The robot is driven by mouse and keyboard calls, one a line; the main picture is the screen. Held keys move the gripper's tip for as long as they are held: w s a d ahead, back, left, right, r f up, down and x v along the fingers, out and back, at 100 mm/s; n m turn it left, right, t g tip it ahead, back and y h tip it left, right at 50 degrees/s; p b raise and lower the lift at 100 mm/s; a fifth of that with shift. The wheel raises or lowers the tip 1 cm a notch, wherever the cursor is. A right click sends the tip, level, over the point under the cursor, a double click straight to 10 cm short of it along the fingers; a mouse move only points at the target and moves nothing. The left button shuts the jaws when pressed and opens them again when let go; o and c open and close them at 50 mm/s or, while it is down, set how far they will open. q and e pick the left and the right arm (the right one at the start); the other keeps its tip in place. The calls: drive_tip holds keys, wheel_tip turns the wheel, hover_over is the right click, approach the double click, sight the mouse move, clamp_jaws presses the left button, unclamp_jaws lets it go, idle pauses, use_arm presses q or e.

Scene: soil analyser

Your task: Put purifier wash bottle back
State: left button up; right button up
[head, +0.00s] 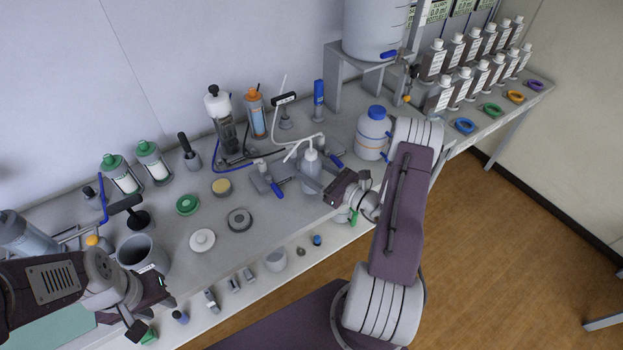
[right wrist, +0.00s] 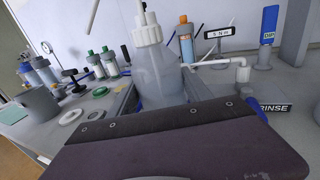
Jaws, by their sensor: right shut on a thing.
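The purifier wash bottle is a translucent squeeze bottle (head: 311,168) with a white cap and thin bent spout, upright near the bench's front edge in the head view. It also stands large in the right wrist view (right wrist: 156,76), its lower part hidden behind my gripper. My right gripper (head: 326,189) is shut on the bottle's body from the front right. Whether the bottle's base touches the bench is hidden. My left gripper (head: 150,309) is at the front left, fingers apart and empty, near a grey beaker (head: 141,254).
A RINSE label (right wrist: 272,107) is right of the bottle in the wrist view. Blue-handled valves (head: 277,189) flank the bottle. A blue-capped jar (head: 373,137) stands close to my right arm. White (head: 202,240) and dark (head: 239,220) discs lie to the left.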

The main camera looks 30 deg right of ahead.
drive_tip(key=shift+s, duration=0.15)
drive_tip(key=shift+s+f, duration=0.1)
drive_tip(key=shift+f, duration=0.2)
drive_tip(key=f, duration=0.3)
drive_tip(key=shift+w+f, duration=0.2)
drive_tip(key=shift+f, duration=0.05)
drive_tip(key=o, duration=0.6)
drive_tip(key=shift+s, duration=0.1)
drive_tip(key=shift+c, duration=0.2)
drive_tip(key=o, duration=0.4)
use_arm(q)
drive_tip(key=shift+s, duration=0.15)
